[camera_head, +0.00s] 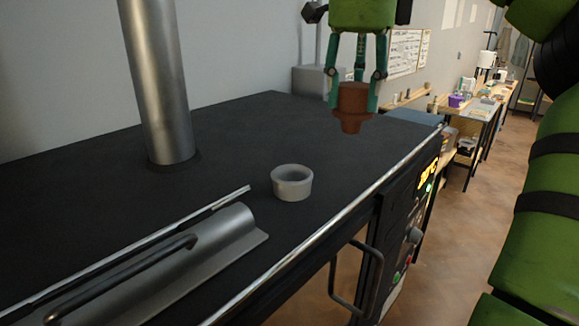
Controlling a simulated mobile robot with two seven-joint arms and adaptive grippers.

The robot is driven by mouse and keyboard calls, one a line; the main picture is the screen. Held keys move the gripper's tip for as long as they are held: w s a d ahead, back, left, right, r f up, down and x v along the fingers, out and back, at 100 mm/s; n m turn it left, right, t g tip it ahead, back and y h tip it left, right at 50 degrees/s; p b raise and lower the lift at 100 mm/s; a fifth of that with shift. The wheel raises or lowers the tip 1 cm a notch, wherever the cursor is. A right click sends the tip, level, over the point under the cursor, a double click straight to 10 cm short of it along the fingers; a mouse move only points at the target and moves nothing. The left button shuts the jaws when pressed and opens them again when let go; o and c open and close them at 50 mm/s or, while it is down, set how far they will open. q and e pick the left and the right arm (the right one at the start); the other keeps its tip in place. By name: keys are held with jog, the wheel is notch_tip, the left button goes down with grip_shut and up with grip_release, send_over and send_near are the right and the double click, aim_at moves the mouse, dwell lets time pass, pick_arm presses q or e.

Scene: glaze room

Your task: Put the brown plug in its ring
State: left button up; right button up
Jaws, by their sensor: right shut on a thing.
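The brown plug (352,102) is a stepped piece, wide above and narrow below. My right gripper (354,96) points down and is shut on it, with fingers on both sides of its upper part. It holds the plug upright and clear above the dark top, toward the back right of the ring. The ring (292,183) is a short, pale grey-white cup-like ring standing on the dark top. Its opening faces up and looks empty. The green arm at the right edge is mine. My left gripper is not in view.
A thick metal pipe (160,85) rises from the dark top (235,130) at the left. A curved metal cover with a handle (125,278) lies at the front left. A bright rail (310,237) runs along the front edge. The surface behind the ring is clear.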

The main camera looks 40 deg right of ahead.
jog(key=w+a+f+p, duration=0.1)
jog(key=w+a+f, duration=0.1)
jog(key=f, duration=0.1)
jog(key=w+a+f+p, duration=0.1)
jog(key=w+a+f, duration=0.1)
jog(key=w+a+f+p, duration=0.1)
jog(key=w+a+f, duration=0.1)
jog(key=f, duration=0.1)
jog(key=shift+a+f+p, duration=0.1)
jog(key=shift+f+p, duration=0.25)
jog(key=shift+f, duration=0.15)
jog(key=shift+a, duration=0.1)
jog(key=shift+s+f+b, duration=0.1)
jog(key=shift+f+b, duration=0.2)
jog(key=o, duration=1.2)
jog(key=shift+c, duration=0.2)
